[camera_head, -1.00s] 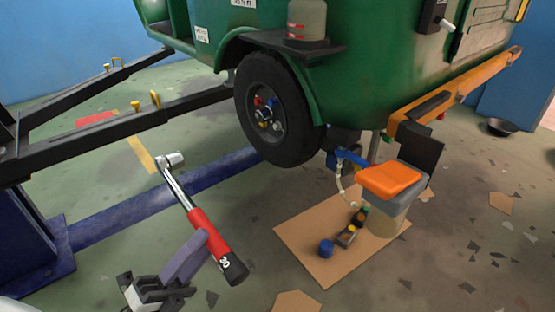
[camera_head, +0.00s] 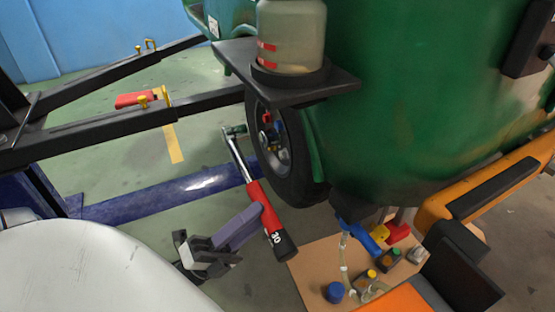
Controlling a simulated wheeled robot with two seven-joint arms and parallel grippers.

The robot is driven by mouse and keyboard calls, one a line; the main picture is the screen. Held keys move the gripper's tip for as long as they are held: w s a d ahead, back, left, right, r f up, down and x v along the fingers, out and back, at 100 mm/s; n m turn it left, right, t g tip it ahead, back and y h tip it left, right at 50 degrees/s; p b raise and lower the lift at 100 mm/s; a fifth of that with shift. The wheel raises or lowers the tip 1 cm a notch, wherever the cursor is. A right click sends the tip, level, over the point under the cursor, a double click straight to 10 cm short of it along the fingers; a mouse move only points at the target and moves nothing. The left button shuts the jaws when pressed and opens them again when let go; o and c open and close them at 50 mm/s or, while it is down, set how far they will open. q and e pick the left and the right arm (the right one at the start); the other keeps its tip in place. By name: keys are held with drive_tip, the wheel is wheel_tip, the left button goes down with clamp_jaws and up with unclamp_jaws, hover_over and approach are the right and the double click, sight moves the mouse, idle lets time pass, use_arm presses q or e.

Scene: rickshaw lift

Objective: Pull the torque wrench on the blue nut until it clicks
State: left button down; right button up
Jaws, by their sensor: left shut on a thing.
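The torque wrench (camera_head: 264,205) has a chrome shaft, a red grip and a black end marked 30. My left gripper (camera_head: 249,220) is shut on its red grip. The wrench slants up and left to its socket head (camera_head: 235,131), which is beside the left edge of the black wheel (camera_head: 289,178). The head looks apart from the hub, with a gap in the picture. The wheel's hub shows a red nut (camera_head: 267,117) and a small blue nut (camera_head: 262,137), seen at a steep angle. My right gripper is not in view.
The green rickshaw body (camera_head: 400,120) fills the right, with a jar (camera_head: 291,35) on a black shelf (camera_head: 330,90) above the wheel. Black lift arms (camera_head: 110,135) and a blue beam (camera_head: 170,195) lie left. Cardboard (camera_head: 310,262) holds a blue cap (camera_head: 334,292) and small parts.

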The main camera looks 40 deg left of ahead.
use_arm(q)
drive_tip(key=shift+w+d+r, duration=0.1)
drive_tip(key=shift+w+d, duration=0.25)
drive_tip(key=shift+w, duration=0.3)
drive_tip(key=w, duration=0.1)
drive_tip(key=w+d+b, duration=0.1)
drive_tip(key=w, duration=0.1)
drive_tip(key=w+b, duration=0.1)
drive_tip(key=shift+w+d, duration=0.25)
drive_tip(key=shift+d, duration=0.15)
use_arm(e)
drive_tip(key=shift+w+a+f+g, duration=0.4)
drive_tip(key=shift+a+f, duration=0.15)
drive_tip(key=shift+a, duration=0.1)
use_arm(q)
drive_tip(key=shift+d, duration=0.3)
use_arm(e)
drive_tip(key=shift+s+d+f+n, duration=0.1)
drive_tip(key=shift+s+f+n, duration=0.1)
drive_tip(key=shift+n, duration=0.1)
use_arm(q)
drive_tip(key=shift+w+d, duration=0.15)
drive_tip(key=shift+w, duration=0.15)
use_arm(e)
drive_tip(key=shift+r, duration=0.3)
use_arm(q)
drive_tip(key=shift+w, duration=0.1)
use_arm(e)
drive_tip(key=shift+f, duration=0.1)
